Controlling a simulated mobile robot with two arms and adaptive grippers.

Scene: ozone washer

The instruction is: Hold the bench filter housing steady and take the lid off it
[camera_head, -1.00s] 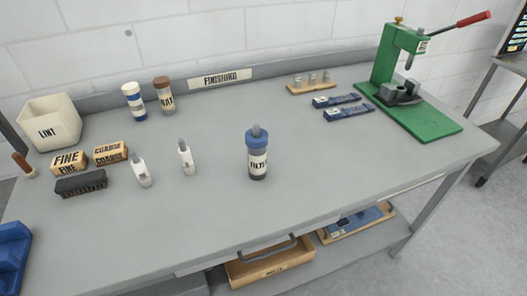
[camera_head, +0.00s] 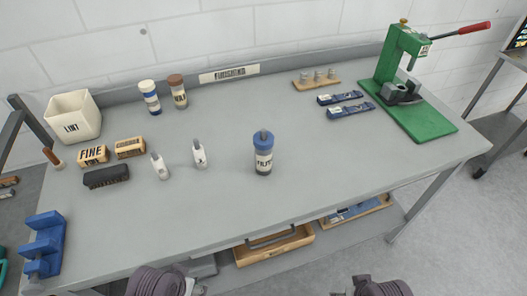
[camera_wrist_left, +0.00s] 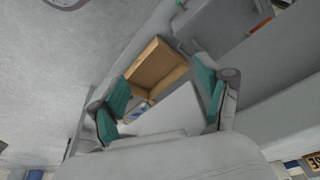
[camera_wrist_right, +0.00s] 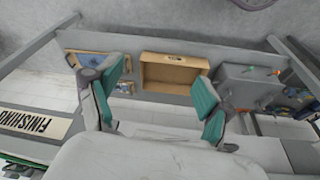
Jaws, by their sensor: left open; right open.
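The filter housing (camera_head: 263,160) stands upright near the middle of the grey bench in the head view. It has a clear-looking body with a FILTER label and a dark base. Its blue lid (camera_head: 263,138) with a grey knob sits on top. In the left wrist view my left gripper (camera_wrist_left: 165,103) is open and empty, its teal pads apart. In the right wrist view my right gripper (camera_wrist_right: 163,88) is open and empty. Both arms show only at the bottom edge of the head view, in front of the bench and apart from the housing.
A green press (camera_head: 412,90) stands at the back right. Two small white bottles (camera_head: 200,155), brushes, blocks and a LINT bin (camera_head: 74,117) are on the left. A blue rack (camera_head: 44,243) sits at the front left corner. Bench space around the housing is clear.

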